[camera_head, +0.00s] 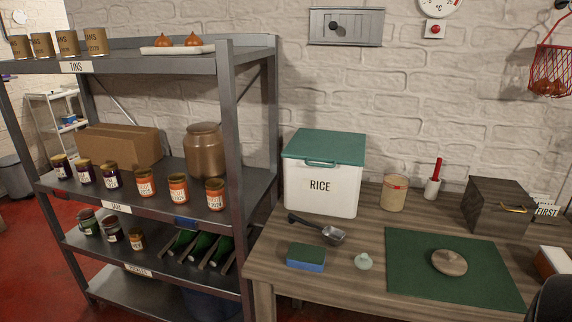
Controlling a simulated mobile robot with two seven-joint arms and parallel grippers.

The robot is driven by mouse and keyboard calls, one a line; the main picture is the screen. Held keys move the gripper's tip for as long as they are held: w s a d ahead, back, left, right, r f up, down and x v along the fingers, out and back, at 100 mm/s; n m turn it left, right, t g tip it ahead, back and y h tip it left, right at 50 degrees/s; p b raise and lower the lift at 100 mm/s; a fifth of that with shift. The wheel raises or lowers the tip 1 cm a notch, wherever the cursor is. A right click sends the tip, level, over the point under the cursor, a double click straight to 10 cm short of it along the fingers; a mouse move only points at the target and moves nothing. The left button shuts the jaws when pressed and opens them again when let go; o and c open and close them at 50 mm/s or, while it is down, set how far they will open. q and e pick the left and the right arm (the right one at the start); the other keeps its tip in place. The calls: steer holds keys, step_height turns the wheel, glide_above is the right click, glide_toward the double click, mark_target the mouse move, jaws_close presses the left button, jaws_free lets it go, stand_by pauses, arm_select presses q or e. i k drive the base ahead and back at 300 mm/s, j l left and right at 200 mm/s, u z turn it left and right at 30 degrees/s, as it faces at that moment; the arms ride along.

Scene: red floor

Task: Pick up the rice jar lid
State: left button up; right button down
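A white container labelled RICE (320,190) stands at the back left of the wooden table. A green lid (325,147) with a handle at its front edge sits on top of it and looks closed. A round wooden disc (449,262) with a small raised middle, like a lid, lies on a dark green mat (412,281). A small pale green knobbed piece (363,261) lies on the table left of the mat. Neither gripper shows in this view.
A metal scoop (332,235), a blue-and-green sponge (305,257), a tan canister (393,193), a red-handled tool in a white holder (433,180) and a dark wooden box (497,208) stand on the table. A grey shelf rack (231,130) with jars stands left. A dark shape fills the lower right corner.

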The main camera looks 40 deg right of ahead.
mark_target(449, 262)
steer(key=z, duration=1.9)
